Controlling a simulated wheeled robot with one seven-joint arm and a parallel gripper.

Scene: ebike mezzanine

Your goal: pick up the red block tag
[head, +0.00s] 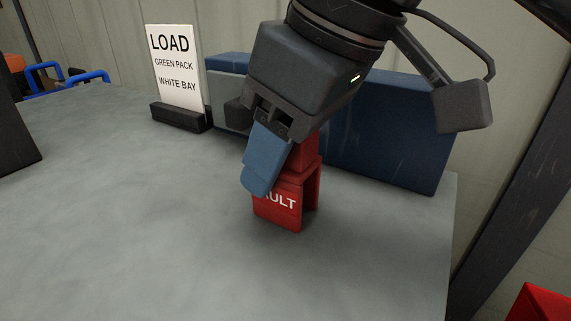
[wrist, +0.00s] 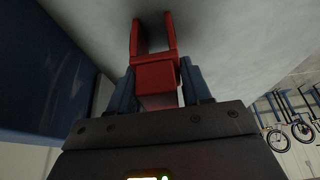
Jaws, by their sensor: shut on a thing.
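The red block tag (head: 278,207) stands on the grey table near the middle of the head view. White letters ending in "ULT" show on its front face. My gripper (head: 266,186) comes down on it from above, tilted, with blue fingers. In the wrist view, my gripper (wrist: 159,82) has one blue finger on each side of the tag's red upper block (wrist: 157,73). The fingers are shut on it. The tag's two red legs (wrist: 153,38) point away toward the table. One finger hides part of the lettering in the head view.
The grey table (head: 120,220) is clear on the left and in front. A sign (head: 178,70) reading "LOAD GREEN PACK WHITE BAY" stands at the back. A blue bin (head: 385,135) is close behind the tag. A red object (head: 540,303) shows at lower right.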

